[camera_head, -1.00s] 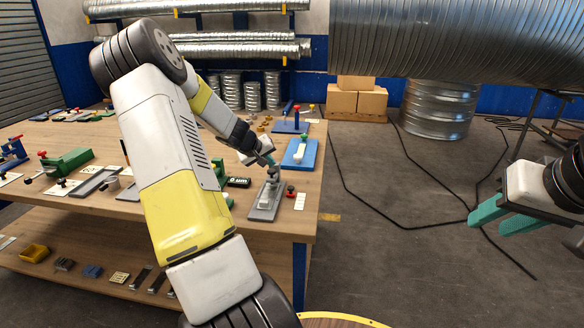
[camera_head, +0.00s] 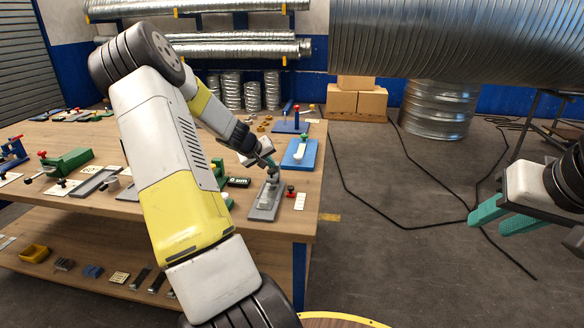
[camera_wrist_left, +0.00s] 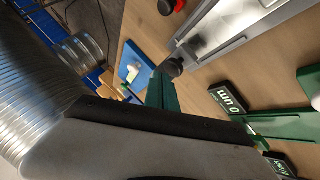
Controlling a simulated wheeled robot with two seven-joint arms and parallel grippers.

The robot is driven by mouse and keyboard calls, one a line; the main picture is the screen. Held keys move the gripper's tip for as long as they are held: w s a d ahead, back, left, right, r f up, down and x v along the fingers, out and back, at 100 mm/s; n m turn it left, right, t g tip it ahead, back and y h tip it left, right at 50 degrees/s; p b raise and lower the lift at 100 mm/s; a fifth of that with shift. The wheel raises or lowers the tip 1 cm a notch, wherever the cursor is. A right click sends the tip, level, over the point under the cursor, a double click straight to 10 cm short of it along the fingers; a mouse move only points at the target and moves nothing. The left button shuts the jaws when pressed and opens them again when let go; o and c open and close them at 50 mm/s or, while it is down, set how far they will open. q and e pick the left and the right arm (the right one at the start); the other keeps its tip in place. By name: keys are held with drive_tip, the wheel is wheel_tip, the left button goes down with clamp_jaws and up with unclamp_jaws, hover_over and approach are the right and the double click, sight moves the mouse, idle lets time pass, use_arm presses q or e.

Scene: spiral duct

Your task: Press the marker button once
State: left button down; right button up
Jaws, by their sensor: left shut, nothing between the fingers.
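A grey metal fixture (camera_head: 264,205) lies at the table's right front, with a dark round knob at its far end, seen in the left wrist view (camera_wrist_left: 173,68). I cannot tell for certain that this knob is the marker button. My left gripper (camera_head: 270,163) is shut and empty, its green fingers (camera_wrist_left: 163,90) pointing down at the knob. The fingertips appear at or very close to it; contact cannot be made out. A red-topped black knob (camera_head: 290,190) stands just right of the fixture. My right gripper (camera_head: 488,222) is open and empty, off the table to the right.
A blue fixture (camera_head: 299,153) stands behind the grey one. A black label block (camera_head: 238,182) lies to its left. Green and grey tools (camera_head: 68,162) fill the table's left side. Cables (camera_head: 400,225) cross the floor right of the table.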

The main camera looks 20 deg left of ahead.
sight(270, 172)
use_arm(q)
drive_tip(key=shift+f, duration=1)
idle(0.8)
drive_tip(key=shift+r, duration=1.25)
drive_tip(key=shift+r, duration=0.1)
drive_tip(key=shift+r, duration=2.45)
